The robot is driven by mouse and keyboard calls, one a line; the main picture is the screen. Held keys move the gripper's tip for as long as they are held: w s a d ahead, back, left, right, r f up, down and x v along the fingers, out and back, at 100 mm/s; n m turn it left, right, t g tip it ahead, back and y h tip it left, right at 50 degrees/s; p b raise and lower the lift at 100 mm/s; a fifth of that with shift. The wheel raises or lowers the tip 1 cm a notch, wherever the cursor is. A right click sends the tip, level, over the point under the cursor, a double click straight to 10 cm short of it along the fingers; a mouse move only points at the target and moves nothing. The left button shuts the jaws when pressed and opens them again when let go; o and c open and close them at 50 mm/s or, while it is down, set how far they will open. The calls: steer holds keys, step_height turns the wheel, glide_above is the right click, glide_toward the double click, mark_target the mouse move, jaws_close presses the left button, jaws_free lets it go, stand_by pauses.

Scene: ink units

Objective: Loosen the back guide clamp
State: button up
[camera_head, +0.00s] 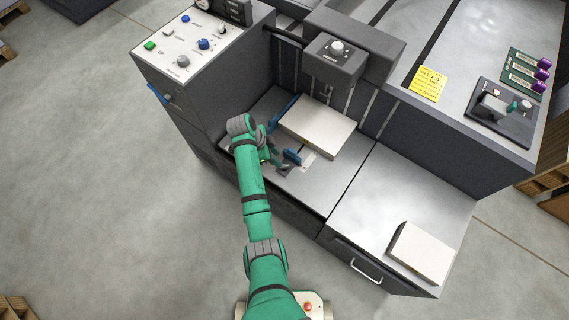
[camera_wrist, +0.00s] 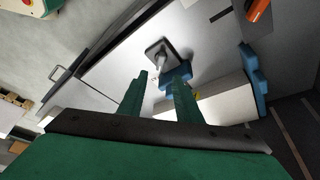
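My gripper (camera_wrist: 160,84) is open, its two green fingers apart with nothing visibly held. In the wrist view, a dark clamp with a grey lever (camera_wrist: 161,52) shows just beyond the fingertips, beside a small blue guide (camera_wrist: 178,74). I cannot tell whether the fingers touch it. In the head view, the small blue guide (camera_head: 291,157) stands at the near edge of the paper stack (camera_head: 318,124). A longer blue guide (camera_head: 283,112) runs along the stack's left side; it also shows in the wrist view (camera_wrist: 253,82). My wrist partly hides the bed here. Which clamp is the back one is unclear.
A control panel (camera_head: 190,42) stands left of the bed and a feed head (camera_head: 334,62) stands over the stack. A second paper stack (camera_head: 421,252) lies on the right-hand surface. An orange part (camera_wrist: 258,10) shows in the wrist view. Bare metal lies right of the bed.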

mark_target(286, 165)
steer(key=x, duration=0.8)
steer(key=shift+d+f, duration=0.2)
steer(key=shift+w, duration=0.1)
steer(key=shift+c, duration=0.3)
jaws_close()
